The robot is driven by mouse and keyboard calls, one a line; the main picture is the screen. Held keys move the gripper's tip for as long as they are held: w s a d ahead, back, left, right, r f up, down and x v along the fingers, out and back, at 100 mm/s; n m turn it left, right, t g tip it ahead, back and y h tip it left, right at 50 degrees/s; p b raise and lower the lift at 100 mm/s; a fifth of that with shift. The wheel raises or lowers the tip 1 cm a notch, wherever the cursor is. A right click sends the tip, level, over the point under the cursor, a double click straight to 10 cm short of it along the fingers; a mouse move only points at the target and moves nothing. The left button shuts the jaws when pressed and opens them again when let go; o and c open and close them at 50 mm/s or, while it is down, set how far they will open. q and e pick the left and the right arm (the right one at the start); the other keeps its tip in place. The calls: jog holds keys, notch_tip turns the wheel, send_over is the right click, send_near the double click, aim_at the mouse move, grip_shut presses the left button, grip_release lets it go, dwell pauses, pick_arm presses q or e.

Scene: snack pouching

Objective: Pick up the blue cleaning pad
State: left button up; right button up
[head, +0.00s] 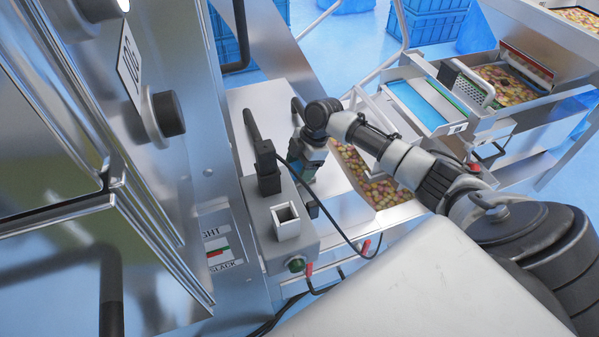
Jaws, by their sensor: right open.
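My right gripper (304,174) reaches down from the right arm, over the pale metal surface just beyond the grey box. It is open. A small blue-teal patch (294,163) shows right at the gripper. It is mostly hidden, and I cannot tell whether it is the blue cleaning pad or part of the gripper. No other clear cleaning pad shows. My left gripper is out of view.
A grey box (283,228) with a black handle and a cable stands close to the right gripper. A snack trough (398,219) lies to its right. A tall steel machine (190,150) fills the left. A blue belt (416,104) and blue crates (436,22) are farther back.

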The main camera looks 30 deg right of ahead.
aim_at(293, 165)
jog(key=c, duration=1)
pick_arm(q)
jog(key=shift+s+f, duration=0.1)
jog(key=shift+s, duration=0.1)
pick_arm(e)
jog(key=shift+r, duration=0.1)
